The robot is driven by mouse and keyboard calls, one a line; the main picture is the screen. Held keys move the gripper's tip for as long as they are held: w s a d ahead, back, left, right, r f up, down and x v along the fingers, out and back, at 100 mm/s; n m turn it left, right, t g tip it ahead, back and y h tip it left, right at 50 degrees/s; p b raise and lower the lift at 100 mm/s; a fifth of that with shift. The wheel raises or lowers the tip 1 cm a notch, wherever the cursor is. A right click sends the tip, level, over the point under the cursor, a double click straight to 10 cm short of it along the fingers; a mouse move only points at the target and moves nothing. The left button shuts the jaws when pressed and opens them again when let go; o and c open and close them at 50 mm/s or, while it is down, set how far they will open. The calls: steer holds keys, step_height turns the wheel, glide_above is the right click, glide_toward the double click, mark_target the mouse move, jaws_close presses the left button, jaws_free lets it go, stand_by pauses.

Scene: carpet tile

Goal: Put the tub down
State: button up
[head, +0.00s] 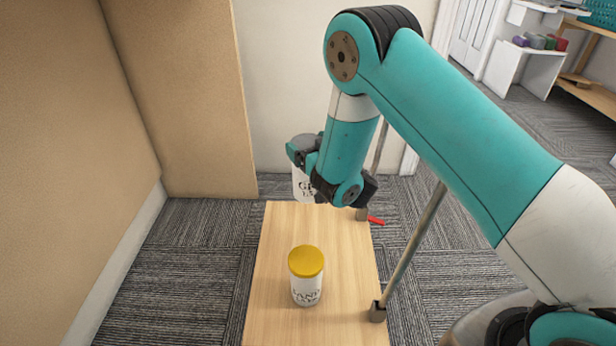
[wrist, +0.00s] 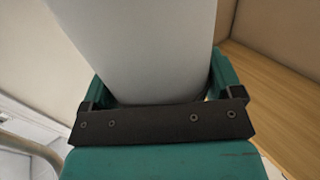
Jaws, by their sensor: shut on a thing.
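A white tub (head: 303,186) with dark lettering is held in my gripper (head: 306,160), near the far end of the wooden table (head: 275,310) in the head view.
A second white tub with a yellow lid (head: 306,262) stands upright on the near half of the table. Metal posts (head: 412,250) rise at the table's right edge, near a small red thing (head: 376,220). A tan partition (head: 75,120) stands left. The tabletop between the tubs is clear.

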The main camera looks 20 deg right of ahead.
step_height(320, 180, down, 19)
steer(key=b, duration=1.6)
steer(key=shift+w+f+b, duration=0.1)
steer(key=shift+f+b, duration=0.1)
steer(key=shift+b, duration=0.15)
